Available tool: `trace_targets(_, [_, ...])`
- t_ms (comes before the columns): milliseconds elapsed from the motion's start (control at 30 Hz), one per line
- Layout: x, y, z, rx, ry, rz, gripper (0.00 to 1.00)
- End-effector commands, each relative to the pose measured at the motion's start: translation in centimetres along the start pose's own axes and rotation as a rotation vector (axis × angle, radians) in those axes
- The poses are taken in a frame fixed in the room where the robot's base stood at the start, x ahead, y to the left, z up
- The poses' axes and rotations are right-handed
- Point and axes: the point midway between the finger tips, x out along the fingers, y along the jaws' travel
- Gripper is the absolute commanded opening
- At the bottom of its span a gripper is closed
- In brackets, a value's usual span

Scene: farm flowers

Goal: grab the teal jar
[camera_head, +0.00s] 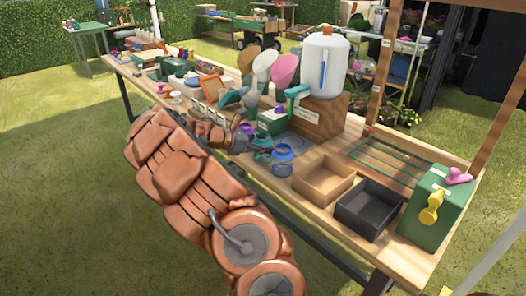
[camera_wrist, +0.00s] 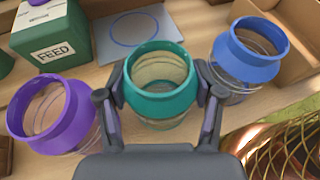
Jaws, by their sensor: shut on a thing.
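The teal jar (camera_wrist: 160,98) is a clear ribbed jar with a teal rim, in the middle of the wrist view. My gripper (camera_wrist: 160,95) has a finger on each side of its rim and is shut on it. The jar appears upright, at or close to the wooden tabletop; I cannot tell whether it touches it. In the head view the teal jar (camera_head: 262,150) shows small beside my gripper (camera_head: 256,150), partly hidden.
A purple-rimmed jar (camera_wrist: 50,115) is close on the left and a blue-rimmed jar (camera_wrist: 248,55) on the right. A green FEED box (camera_wrist: 52,38) stands behind. An open wooden box (camera_head: 323,180) and a dark tray (camera_head: 369,208) are to the right on the bench.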

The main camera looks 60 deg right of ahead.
Motion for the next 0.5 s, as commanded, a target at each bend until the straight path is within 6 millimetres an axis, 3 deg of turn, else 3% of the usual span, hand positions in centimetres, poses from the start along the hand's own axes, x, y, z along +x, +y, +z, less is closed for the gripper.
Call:
trace_targets(133, [0.0,0.0,0.0,0.000,0.000,0.000,0.23])
trace_targets(367, [-0.1,0.0,0.1,0.000,0.000,0.000,0.23])
trace_targets(500, [-0.5,0.0,1.1,0.001,0.000,0.002,0.23])
